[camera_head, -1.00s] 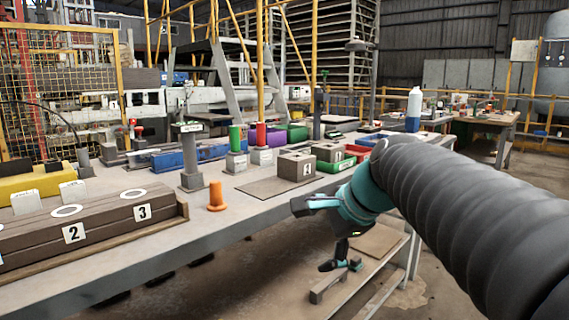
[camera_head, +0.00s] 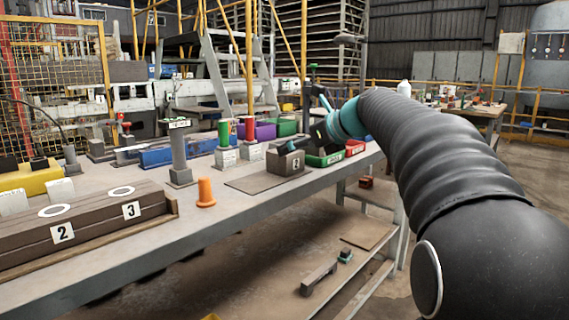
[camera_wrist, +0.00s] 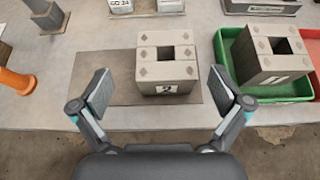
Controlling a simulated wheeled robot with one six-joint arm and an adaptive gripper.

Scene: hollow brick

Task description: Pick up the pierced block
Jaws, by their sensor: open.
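A grey pierced block (camera_wrist: 167,72) with a square hole in its top and a number 2 on its front stands on a flat brown board; it also shows in the head view (camera_head: 287,163). A second pierced block (camera_wrist: 268,55) stands at the green tray on the right; my gripper hides most of it in the head view. My gripper (camera_wrist: 160,84) is open and empty. In the wrist view its fingers appear on the left and right of the number 2 block, with visible gaps. Its height above the block is hard to tell.
The green tray (camera_wrist: 240,90) lies close right of the number 2 block. An orange peg (camera_head: 206,193) and a grey post (camera_head: 180,155) stand left. Green and red cylinders on white blocks stand behind. The bench's front edge is near the block.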

